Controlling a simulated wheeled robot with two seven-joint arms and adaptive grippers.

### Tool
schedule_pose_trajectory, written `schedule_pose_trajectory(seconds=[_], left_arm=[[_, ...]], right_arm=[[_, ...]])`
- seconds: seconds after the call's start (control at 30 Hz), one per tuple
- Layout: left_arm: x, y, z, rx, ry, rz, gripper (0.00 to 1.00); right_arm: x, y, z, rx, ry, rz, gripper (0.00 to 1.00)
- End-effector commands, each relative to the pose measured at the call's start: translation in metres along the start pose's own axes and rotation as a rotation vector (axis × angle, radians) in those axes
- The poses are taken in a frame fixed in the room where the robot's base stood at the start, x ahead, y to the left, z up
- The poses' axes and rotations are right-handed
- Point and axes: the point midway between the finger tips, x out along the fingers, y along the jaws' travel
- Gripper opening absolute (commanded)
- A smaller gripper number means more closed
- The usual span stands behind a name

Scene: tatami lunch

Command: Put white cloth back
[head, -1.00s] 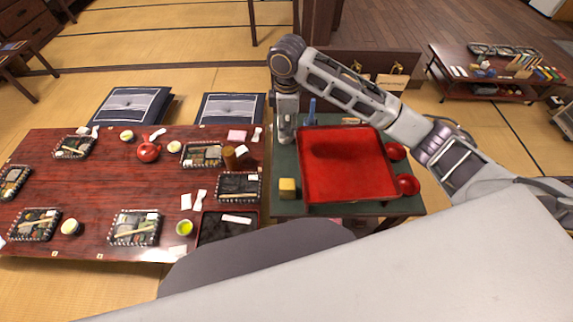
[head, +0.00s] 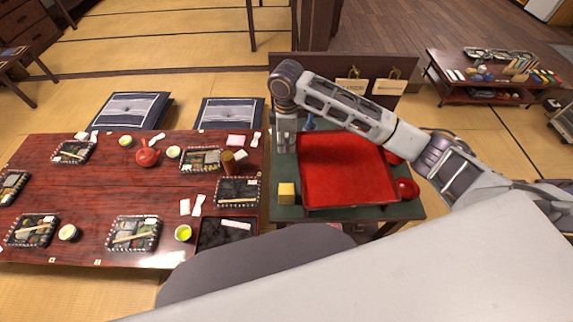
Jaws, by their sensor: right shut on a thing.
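My right gripper (head: 285,147) points down over the left part of the green side table (head: 288,212), left of the red tray (head: 345,170). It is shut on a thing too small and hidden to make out. I cannot tell whether this is the white cloth. Small white folded pieces lie on the low red table, one pair near its right side (head: 198,205) and another at its far right corner (head: 256,139). I cannot tell whether they are cloth or paper. My left gripper is not in view.
A yellow block (head: 286,193) stands at the green table's front left. A red round object (head: 407,188) is right of the tray, and a blue object (head: 309,124) is behind it. The low red table (head: 100,190) holds several lunch boxes, cups and a red teapot (head: 147,157).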

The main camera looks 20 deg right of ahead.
Motion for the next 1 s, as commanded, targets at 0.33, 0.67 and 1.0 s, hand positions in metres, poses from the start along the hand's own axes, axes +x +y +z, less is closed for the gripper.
schedule_pose_trajectory(seconds=[0.33,0.67,1.0], left_arm=[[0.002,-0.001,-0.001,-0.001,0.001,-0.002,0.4],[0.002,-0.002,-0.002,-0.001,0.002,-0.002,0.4],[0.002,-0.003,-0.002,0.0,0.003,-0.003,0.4]], right_arm=[[0.057,-0.001,0.0,0.001,-0.001,-0.002,0.17],[0.087,0.0,0.0,-0.001,0.001,0.0,0.17],[0.088,0.0,0.0,0.0,0.0,0.0,0.17]])
